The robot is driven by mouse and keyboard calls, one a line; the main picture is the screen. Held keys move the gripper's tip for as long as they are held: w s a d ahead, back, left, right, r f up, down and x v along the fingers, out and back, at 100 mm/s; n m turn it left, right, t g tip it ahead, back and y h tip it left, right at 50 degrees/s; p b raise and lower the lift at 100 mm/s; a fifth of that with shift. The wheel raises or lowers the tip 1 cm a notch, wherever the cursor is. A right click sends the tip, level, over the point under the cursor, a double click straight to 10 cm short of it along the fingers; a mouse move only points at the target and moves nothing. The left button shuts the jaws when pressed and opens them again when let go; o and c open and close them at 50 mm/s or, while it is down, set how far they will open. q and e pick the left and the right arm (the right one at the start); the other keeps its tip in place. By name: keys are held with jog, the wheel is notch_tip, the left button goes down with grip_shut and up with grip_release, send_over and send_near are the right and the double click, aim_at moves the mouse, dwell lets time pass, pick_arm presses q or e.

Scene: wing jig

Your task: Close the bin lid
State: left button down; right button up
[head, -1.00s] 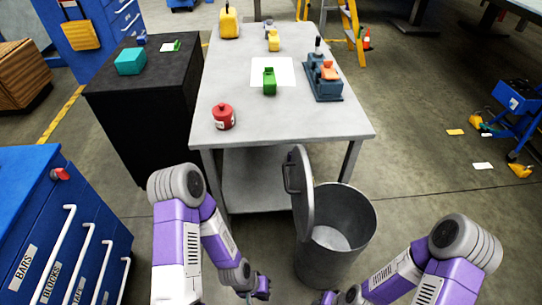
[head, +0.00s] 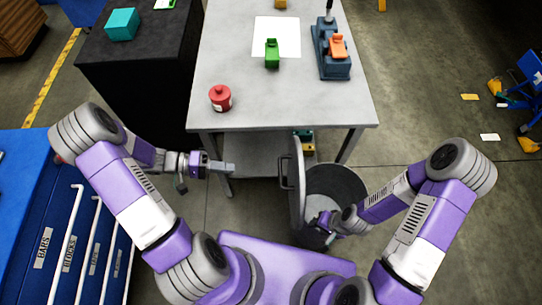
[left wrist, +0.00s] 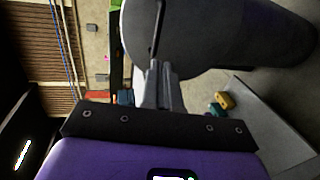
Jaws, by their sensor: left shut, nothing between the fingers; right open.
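The grey bin (head: 350,185) stands on the floor in front of the table. Its round lid (head: 298,185) stands upright on edge at the bin's left side, so the bin is open. The lid's dark handle (head: 284,172) faces left. My left gripper (head: 230,167) is shut and empty, pointing right, a gap to the left of the handle. In the left wrist view the shut fingers (left wrist: 160,85) appear just below the handle (left wrist: 157,30), with the grey lid (left wrist: 215,35) behind. My right gripper (head: 323,222) is open over the near part of the bin's mouth.
The grey table (head: 300,110) is behind the bin, with a red canister (head: 220,97), a green block (head: 272,53) and a blue fixture (head: 332,60) on top. A blue drawer cabinet (head: 60,225) is at the left. Floor right of the bin is clear.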

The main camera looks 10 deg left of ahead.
pick_arm(q)
jog(key=b+x, duration=0.2)
jog(key=x, duration=1.1)
jog(key=shift+d+r, duration=0.3)
jog(key=shift+d, duration=0.15)
jog(key=shift+w, duration=0.3)
